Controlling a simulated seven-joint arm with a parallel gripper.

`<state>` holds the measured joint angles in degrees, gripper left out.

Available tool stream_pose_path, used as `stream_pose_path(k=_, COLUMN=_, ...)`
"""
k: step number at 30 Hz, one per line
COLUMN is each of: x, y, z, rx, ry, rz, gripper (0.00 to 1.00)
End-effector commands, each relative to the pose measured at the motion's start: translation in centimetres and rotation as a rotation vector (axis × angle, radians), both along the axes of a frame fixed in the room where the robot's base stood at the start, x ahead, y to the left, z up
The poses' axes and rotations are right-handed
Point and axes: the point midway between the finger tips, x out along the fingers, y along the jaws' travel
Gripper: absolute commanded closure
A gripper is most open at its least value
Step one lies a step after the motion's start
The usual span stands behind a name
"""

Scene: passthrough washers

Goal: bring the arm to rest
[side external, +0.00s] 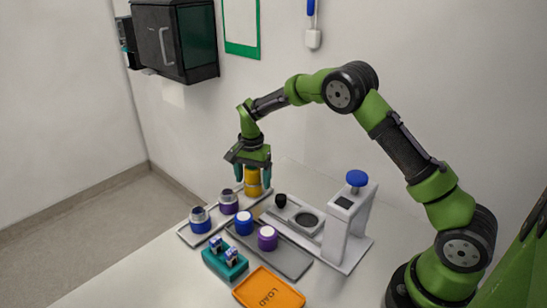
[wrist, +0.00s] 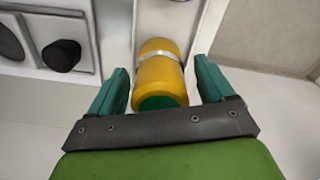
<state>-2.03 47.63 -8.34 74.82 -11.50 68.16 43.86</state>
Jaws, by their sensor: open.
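My gripper (side external: 253,176) points down at the back end of the light tray (side external: 186,233), with its teal fingers open on either side of a yellow canister (side external: 252,184). In the wrist view, the canister (wrist: 161,72) has a silver band and a green end and lies between the fingers of my gripper (wrist: 161,68). A gap shows on each side, so the fingers do not grip it. The canister looks upright in the side view.
Canisters with a purple (side external: 229,203) and a blue (side external: 200,221) body stand on the same tray. Blue (side external: 244,223) and purple (side external: 267,239) capped ones stand on a grey tray. A white device (side external: 347,221), a teal block (side external: 225,265) and an orange LOAD tray (side external: 268,291) are nearby.

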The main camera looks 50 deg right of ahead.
Motion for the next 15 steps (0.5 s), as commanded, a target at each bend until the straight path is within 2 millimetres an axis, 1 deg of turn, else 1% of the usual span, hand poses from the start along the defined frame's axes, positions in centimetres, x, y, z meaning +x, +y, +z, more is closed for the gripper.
stream_pose_path(k=1, x=-0.1, y=0.0, z=-1.1, rx=0.001, ry=0.004, rz=0.000, gripper=0.19)
stream_pose_path(k=2, x=-0.1, y=0.0, z=-1.6, rx=0.000, ry=0.003, rz=0.001, gripper=0.19)
stream_pose_path(k=6, x=0.1, y=0.0, z=0.6, rx=0.000, ry=-0.005, rz=0.000, gripper=0.19)
stream_pose_path(k=9, x=0.1, y=0.0, z=1.6, rx=0.000, ry=-0.003, rz=0.001, gripper=0.19)
stream_pose_path(k=15, x=0.0, y=0.0, z=2.4, rx=-0.001, ry=-0.001, rz=0.002, gripper=0.19)
